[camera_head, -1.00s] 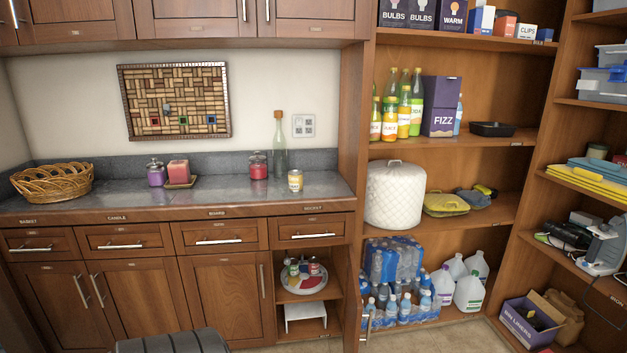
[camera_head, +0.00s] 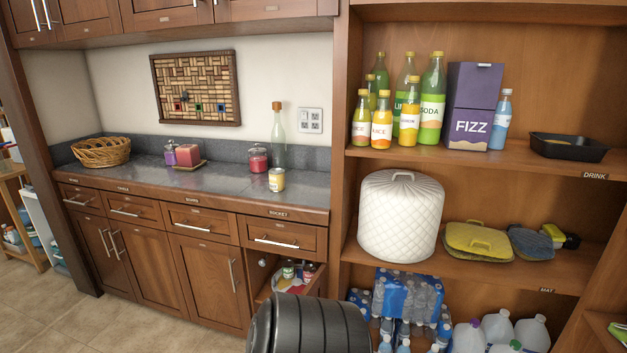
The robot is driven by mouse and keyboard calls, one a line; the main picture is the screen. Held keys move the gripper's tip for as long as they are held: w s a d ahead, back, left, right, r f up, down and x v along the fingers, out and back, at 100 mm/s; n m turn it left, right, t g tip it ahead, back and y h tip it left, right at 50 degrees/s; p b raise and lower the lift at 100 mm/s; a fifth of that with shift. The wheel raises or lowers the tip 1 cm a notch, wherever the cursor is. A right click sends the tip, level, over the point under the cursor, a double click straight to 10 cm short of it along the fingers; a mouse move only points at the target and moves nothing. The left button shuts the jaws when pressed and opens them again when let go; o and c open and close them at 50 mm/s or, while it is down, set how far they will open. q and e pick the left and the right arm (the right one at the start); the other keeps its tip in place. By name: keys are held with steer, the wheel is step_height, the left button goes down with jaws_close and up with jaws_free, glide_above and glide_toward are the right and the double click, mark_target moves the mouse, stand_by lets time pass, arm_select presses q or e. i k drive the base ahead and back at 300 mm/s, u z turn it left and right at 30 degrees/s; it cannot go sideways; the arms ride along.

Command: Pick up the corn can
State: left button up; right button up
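A small can (camera_head: 277,180) with a pale yellow label stands upright near the front edge of the grey counter, in front of the green glass bottle (camera_head: 278,140). Its label is too small to read, so I cannot tell if it is the corn can. Small cans or jars (camera_head: 289,270) also stand on a round tray in the open cubby below the right drawer, partly hidden. Neither of my grippers is in view.
A red candle jar (camera_head: 258,161) stands just left of the can. A dark ribbed rounded object (camera_head: 308,325), which I cannot identify, fills the bottom middle, in front of the cubby. Shelves with bottles and a white quilted cover (camera_head: 400,215) stand right. Floor at left is clear.

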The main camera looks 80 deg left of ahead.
mark_target(276, 175)
steer(key=u, duration=0.35)
steer(key=i, duration=1.05)
steer(key=u, duration=1.6)
steer(key=i, duration=0.95)
steer(key=u, duration=0.85)
